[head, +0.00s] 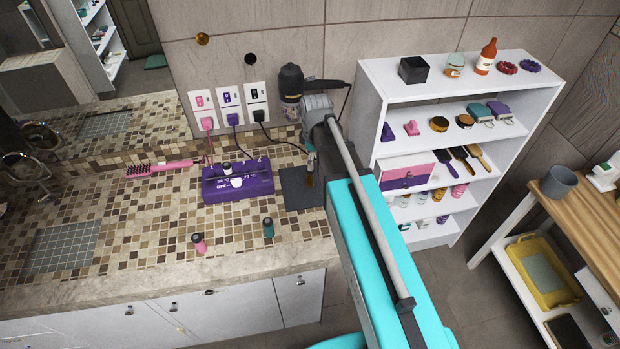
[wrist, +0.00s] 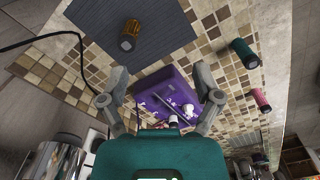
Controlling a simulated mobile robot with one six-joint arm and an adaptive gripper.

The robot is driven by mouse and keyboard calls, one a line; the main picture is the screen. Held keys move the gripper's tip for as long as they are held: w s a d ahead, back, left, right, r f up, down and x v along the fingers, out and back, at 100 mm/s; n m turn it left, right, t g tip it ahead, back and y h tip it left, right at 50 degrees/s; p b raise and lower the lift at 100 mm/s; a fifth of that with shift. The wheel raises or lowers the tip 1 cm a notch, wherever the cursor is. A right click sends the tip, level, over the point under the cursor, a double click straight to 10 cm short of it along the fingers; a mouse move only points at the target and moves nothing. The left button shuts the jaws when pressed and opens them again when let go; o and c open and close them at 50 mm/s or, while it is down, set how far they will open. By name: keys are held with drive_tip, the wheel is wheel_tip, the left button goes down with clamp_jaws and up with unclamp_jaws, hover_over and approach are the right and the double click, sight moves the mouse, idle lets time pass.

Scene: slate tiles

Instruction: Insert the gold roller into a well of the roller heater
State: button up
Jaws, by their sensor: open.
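The gold roller (wrist: 130,35) stands on the dark grey mat (wrist: 150,42) at the upper left of the wrist view. The purple roller heater (head: 262,184) sits on the tiled counter left of the mat. It also shows between the fingers in the wrist view (wrist: 150,84). White-topped parts stand on it; which wells are free is unclear.
A pink roller (head: 198,243) and a teal roller (head: 268,228) stand near the counter's front. A pink brush (head: 160,168) lies left of the heater. Cords run to wall sockets behind. A hair dryer (head: 291,83) hangs behind my gripper. White shelves (head: 376,90) stand to the right.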

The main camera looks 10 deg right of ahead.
drive_tip(key=w+n, duration=0.6)
drive_tip(key=shift+a+r, duration=0.25)
drive_tip(key=shift+a, duration=0.1)
drive_tip(key=shift+w+f, duration=0.1)
drive_tip(key=b, duration=0.8)
hover_over(310, 177)
drive_tip(key=w, duration=0.1)
wheel_tip(310, 177, down, 8)
drive_tip(key=shift+a+f, duration=0.15)
drive_tip(key=shift+f, duration=0.1)
drive_tip(key=shift+f, duration=0.15)
drive_tip(key=f+b, duration=0.3)
drive_tip(key=shift+w+d, duration=0.25)
drive_tip(key=shift+d, duration=0.05)
drive_tip(key=shift+f+b, duration=0.95)
drive_tip(key=shift+b, duration=0.25)
